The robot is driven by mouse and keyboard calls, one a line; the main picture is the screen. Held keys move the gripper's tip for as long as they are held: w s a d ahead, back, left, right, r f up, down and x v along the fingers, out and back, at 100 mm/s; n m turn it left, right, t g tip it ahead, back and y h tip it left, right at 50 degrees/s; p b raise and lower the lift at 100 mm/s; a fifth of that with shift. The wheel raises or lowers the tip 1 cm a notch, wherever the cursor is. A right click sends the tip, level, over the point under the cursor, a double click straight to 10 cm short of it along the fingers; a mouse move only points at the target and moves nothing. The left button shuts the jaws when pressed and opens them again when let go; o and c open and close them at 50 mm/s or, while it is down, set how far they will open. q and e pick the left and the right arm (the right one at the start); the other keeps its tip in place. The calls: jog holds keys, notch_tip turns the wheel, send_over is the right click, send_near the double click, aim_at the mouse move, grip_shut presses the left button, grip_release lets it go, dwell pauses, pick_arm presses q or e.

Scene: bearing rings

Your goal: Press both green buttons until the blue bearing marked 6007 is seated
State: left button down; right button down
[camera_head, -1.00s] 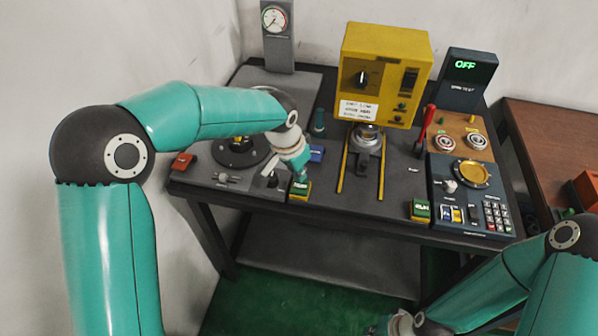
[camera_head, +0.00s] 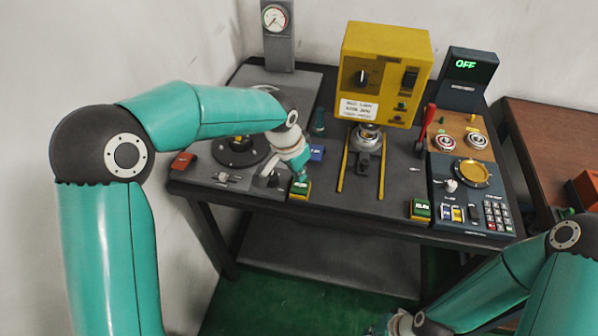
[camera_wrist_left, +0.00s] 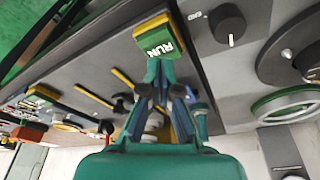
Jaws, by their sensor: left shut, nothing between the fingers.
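The left green button (camera_head: 300,188), on a yellow box marked RUN, is at the front edge of the bench. It also shows in the left wrist view (camera_wrist_left: 156,38). My left gripper (camera_head: 303,176) is shut and empty, its tips right at this button; I cannot tell if they press it. The tips also show in the wrist view (camera_wrist_left: 160,72). The right green button (camera_head: 420,209) stands free at the front edge. A ring-shaped part (camera_head: 367,134) sits under the yellow press (camera_head: 384,75); its mark is unreadable. My right gripper (camera_head: 376,328) is mostly cut off at the bottom edge.
Yellow rails (camera_head: 343,172) run forward from the press. A red lever (camera_head: 424,130), a keypad panel (camera_head: 472,192) and a display reading OFF (camera_head: 468,66) stand right. A blue block (camera_head: 317,153) is close behind my left gripper. A red block (camera_head: 183,161) lies left.

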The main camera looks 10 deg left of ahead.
pick_arm(q)
jog(key=shift+s+b+x, duration=0.15)
jog(key=shift+b+x, duration=0.35)
jog(key=shift+x, duration=0.2)
jog(key=shift+s+b+x, duration=0.15)
jog(key=shift+b+x, duration=0.35)
jog(key=shift+x, duration=0.15)
jog(key=shift+a, duration=0.15)
jog(key=shift+r, duration=0.2)
